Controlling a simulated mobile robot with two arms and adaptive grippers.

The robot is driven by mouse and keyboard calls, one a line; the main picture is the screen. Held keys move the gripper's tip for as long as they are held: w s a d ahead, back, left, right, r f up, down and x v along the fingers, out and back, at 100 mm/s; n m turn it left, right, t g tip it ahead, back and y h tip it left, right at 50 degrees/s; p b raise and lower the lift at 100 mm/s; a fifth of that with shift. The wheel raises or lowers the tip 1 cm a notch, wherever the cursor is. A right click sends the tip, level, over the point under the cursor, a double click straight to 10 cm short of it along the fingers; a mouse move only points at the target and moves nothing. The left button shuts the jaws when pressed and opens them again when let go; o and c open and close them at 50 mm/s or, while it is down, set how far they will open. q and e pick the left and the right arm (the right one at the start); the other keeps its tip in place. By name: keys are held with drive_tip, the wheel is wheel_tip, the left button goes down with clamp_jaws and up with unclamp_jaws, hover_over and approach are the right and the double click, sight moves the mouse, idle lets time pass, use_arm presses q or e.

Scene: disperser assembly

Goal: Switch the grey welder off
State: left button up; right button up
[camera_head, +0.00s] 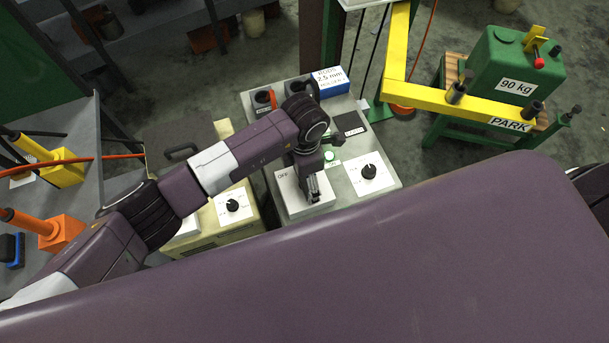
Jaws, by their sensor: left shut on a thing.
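The grey welder (381,187) stands in the middle, its top panel facing up. A white switch plate (287,193) marked OFF lies on its near left part. A white dial plate with a black knob (369,171) is to the right of it, and a green button (332,162) sits above. My left arm reaches in from the left, and my left gripper (313,190) points down at the right side of the switch plate. Its fingers are shut on the switch there, which they mostly hide; the switch's position cannot be read. My right gripper is out of view.
A beige welder (209,238) with its own dial stands close on the left. A blue-and-white rod box (330,83) lies at the grey welder's back edge. A yellow arm (435,99) and a green 90 kg weight (513,70) stand at the right.

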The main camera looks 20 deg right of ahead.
use_arm(q)
drive_tip(key=shift+f+n+b, duration=0.1)
drive_tip(key=shift+n+b, duration=0.45)
drive_tip(key=shift+n, duration=0.15)
drive_tip(key=shift+n+b, duration=0.75)
drive_tip(key=shift+n, duration=0.45)
drive_tip(key=n+b, duration=0.3)
drive_tip(key=n, duration=0.2)
drive_tip(key=n+b, duration=0.2)
drive_tip(key=n, duration=0.3)
drive_tip(key=shift+n+b, duration=0.85)
drive_tip(key=shift+n, duration=1.25)
drive_tip(key=o, duration=1.2)
drive_tip(key=shift+c, duration=0.2)
